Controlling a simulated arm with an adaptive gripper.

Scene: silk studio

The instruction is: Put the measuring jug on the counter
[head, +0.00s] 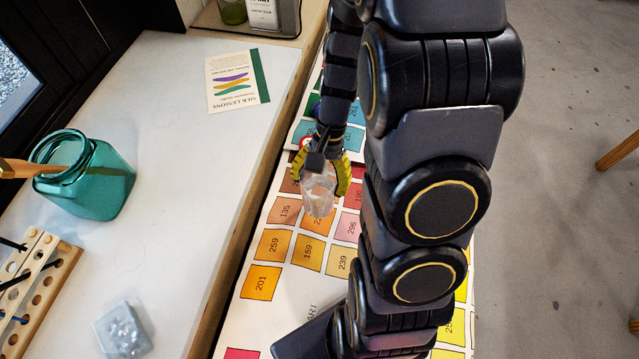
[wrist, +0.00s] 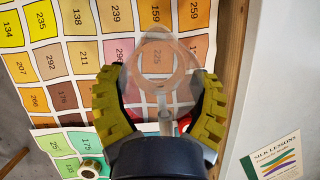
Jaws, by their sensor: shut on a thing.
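The measuring jug (head: 318,198) is clear and see-through. In the wrist view the jug (wrist: 160,62) shows between the yellow finger pads, with the colour chart visible through it. My gripper (head: 321,180) is shut on the jug; in the wrist view the gripper (wrist: 158,88) has a finger on either side of it. The counter (head: 185,215) is the long white surface on the left in the head view. The jug is to the right of the counter's wooden edge, over the colour chart. Its height above the chart is hard to tell.
On the counter are a teal glass jar (head: 100,190) with a wooden handle, a wooden rack (head: 45,270), a small pale block (head: 123,330) and a silk lessons leaflet (head: 237,82). The counter's middle is clear. The colour chart (head: 268,310) lies beside its edge.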

